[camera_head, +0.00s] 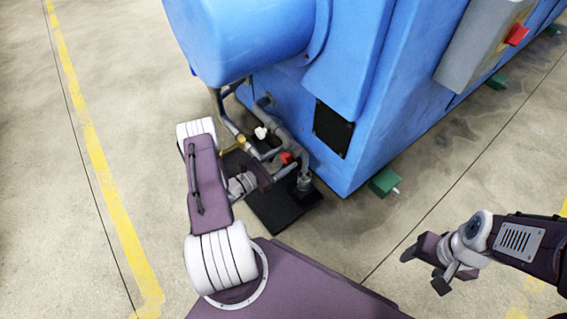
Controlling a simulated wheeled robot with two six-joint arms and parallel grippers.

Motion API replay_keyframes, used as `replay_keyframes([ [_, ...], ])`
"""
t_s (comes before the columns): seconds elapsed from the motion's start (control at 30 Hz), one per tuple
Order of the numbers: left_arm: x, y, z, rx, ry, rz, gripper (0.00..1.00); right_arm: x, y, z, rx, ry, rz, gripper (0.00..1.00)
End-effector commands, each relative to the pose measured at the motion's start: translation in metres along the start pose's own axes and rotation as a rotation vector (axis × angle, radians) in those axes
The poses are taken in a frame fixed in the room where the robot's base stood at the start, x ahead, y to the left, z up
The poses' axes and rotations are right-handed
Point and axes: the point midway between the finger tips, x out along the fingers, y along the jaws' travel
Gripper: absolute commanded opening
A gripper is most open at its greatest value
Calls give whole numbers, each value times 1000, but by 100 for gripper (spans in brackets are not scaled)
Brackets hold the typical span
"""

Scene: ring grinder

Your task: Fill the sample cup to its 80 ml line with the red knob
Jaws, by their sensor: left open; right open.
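The red knob (286,157) sits on the grey pipework at the foot of the blue machine. A small grey vessel (304,183), which looks like the sample cup, stands below a pipe end over the black tray (285,212). Its line and fill level are too small to read. My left gripper (275,172) is open, just left of and below the red knob; I cannot tell whether it touches it. My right gripper (424,267) is open and empty above the floor at the right, far from the pipes.
The blue machine (375,110) fills the upper middle. A white knob (261,132) and a brass-coloured fitting (241,140) are on the pipes near my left arm. A green foot (384,181) sticks out at the machine's base. The floor at left and right is clear.

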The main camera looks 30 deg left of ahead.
Motion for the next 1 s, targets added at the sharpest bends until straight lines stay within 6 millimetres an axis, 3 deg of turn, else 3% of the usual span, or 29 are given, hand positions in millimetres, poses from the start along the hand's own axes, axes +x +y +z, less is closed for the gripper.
replay_keyframes([
  [0.23, 2, 0, 1, -1, 0, 0, 59, 0, 0, 0, 0, 0, 0, 63],
  [0.4, 2, 0, 1, -1, 0, 0, 12, 0, 0, 0, 0, 0, 0, 63],
  [0.47, 2, 0, 1, -1, 0, 0, 0, 0, 0, 0, 0, 0, 0, 63],
  [0.77, 1, 0, 2, -43, 0, 0, 0, -5, 0, 0, 0, 0, 0, 63],
  [1.0, 1, 0, 4, -194, 1, 0, 0, -18, 0, -2, 0, 0, 0, 63],
])
